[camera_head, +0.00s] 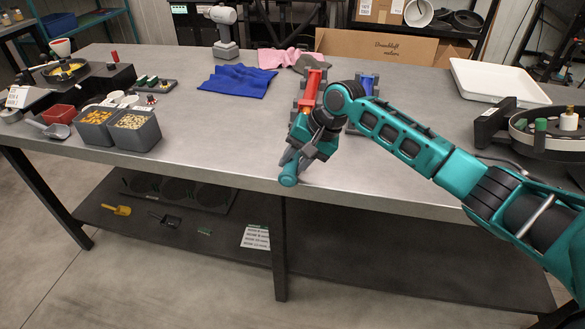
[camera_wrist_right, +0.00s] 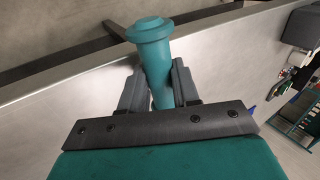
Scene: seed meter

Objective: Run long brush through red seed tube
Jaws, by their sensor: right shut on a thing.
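The red seed tube (camera_head: 313,84) lies in a grey cradle on the table, pointing toward the front edge. My right gripper (camera_head: 292,160) is at the table's front edge, in front of the tube's near end. It is shut on a teal handle with a flanged, rounded end, the brush handle (camera_head: 288,177). In the right wrist view the handle (camera_wrist_right: 153,62) sits between the two dark fingers (camera_wrist_right: 160,90). The brush's shaft and bristles are hidden behind my gripper and wrist, so I cannot tell whether they are inside the tube. My left gripper is not in view.
A blue tube (camera_head: 367,84) in a similar cradle stands right of the red one, partly behind my arm. A blue cloth (camera_head: 238,80), seed bins (camera_head: 137,140) and a white tray (camera_head: 500,82) lie around. The table's left middle is clear.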

